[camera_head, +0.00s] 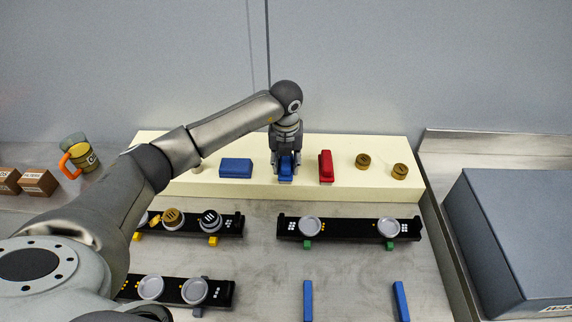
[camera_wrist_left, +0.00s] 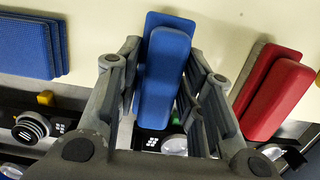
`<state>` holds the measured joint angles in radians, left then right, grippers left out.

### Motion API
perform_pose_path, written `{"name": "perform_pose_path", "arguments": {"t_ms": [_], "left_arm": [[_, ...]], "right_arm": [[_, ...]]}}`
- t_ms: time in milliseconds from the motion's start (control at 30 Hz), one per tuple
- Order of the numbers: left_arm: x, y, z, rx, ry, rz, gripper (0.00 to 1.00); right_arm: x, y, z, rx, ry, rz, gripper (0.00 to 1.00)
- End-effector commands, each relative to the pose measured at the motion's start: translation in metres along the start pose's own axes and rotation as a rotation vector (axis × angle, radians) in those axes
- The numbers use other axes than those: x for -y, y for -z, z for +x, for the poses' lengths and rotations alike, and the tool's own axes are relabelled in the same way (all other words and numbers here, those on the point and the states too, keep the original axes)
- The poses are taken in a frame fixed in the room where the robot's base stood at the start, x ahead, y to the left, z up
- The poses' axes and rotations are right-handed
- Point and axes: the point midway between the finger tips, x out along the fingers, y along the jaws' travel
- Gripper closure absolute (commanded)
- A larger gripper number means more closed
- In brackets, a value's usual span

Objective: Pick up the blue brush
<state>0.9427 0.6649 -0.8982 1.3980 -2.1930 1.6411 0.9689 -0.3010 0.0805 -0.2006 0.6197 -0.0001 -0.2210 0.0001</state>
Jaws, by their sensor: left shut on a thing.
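The blue brush (camera_head: 286,168) is on the cream raised block, between a blue pad and a red brush. My left gripper (camera_head: 287,163) comes down on it from above and is shut on it. In the left wrist view the blue brush (camera_wrist_left: 165,75) lies between the two fingers of my left gripper (camera_wrist_left: 168,105). In the head view the fingers cover part of the brush, and I cannot tell whether it touches the block. My right gripper does not show.
On the cream block (camera_head: 380,192) are a blue pad (camera_head: 236,168), a red brush (camera_head: 326,167) and brass cylinders (camera_head: 400,171). Blue bars (camera_head: 308,300) lie at the front. A grey box (camera_head: 515,235) is at the right.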

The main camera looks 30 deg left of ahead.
Motion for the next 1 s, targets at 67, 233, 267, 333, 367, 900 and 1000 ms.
{"name": "perform_pose_path", "arguments": {"t_ms": [67, 233, 267, 333, 367, 900, 1000], "left_arm": [[0.0, 0.0, -0.001, 0.001, 0.0, 0.0, 0.89], [0.001, -0.002, -0.008, 0.003, 0.003, 0.0, 0.89], [0.001, -0.002, -0.011, 0.003, 0.003, 0.0, 0.89], [0.001, -0.004, -0.02, 0.006, 0.003, -0.001, 0.89], [0.001, -0.005, -0.026, 0.006, 0.004, 0.0, 0.89], [0.063, 0.077, -0.129, 0.005, 0.002, 0.004, 0.89], [0.071, 0.088, -0.137, 0.003, 0.001, 0.003, 0.89]], "right_arm": [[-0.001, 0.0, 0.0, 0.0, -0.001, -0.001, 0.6], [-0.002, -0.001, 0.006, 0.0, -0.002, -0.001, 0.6], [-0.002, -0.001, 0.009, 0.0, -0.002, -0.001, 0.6], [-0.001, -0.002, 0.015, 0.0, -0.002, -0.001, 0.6], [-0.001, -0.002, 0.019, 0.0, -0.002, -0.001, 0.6], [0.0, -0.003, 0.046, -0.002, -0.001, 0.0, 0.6], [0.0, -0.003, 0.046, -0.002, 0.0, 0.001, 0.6]]}}
